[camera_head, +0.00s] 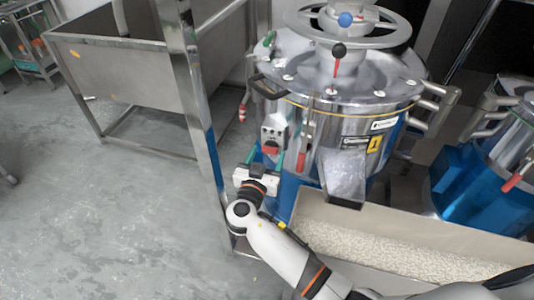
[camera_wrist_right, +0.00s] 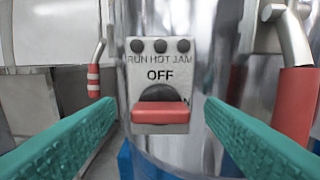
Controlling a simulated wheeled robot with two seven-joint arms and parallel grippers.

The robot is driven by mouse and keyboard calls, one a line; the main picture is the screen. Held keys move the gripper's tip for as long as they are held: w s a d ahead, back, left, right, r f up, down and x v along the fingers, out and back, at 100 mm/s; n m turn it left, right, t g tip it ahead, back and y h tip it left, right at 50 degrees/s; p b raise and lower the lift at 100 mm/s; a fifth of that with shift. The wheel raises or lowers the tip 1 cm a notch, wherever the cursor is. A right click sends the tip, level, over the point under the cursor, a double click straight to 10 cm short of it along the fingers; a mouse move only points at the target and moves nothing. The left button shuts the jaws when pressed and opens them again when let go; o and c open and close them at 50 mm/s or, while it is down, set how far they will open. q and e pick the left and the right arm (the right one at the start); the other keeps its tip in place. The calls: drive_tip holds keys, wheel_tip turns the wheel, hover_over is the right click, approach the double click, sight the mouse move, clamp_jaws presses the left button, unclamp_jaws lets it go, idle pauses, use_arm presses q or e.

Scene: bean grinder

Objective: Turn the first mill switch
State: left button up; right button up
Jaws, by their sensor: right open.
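The mill (camera_head: 340,110) is a steel drum with a handwheel on top. Its switch panel (camera_head: 273,133) is on the drum's front left and carries a red switch lever (camera_head: 270,150). In the right wrist view the panel (camera_wrist_right: 160,60) reads RUN HOT JAM and OFF, with the red lever (camera_wrist_right: 160,113) lying horizontal at its lower edge. My right gripper (camera_head: 266,156) is open in front of the panel. In the wrist view its green fingers (camera_wrist_right: 160,103) flank the lever, with a gap on each side and nothing held. My left gripper is out of view.
Red-handled levers (camera_wrist_right: 295,105) hang on the drum beside the panel. A bin of pale beans (camera_head: 400,248) stands below the mill's chute (camera_head: 343,180). A steel table leg (camera_head: 200,110) rises left of my right gripper. A second blue mill (camera_head: 490,175) is at right. The floor at left is clear.

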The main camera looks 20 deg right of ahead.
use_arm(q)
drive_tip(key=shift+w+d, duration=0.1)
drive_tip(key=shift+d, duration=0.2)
use_arm(e)
drive_tip(key=shift+w+d, duration=0.15)
drive_tip(key=shift+w, duration=0.05)
drive_tip(key=shift+c, duration=0.2)
drive_tip(key=c, duration=0.9)
drive_tip(key=shift+c, duration=0.2)
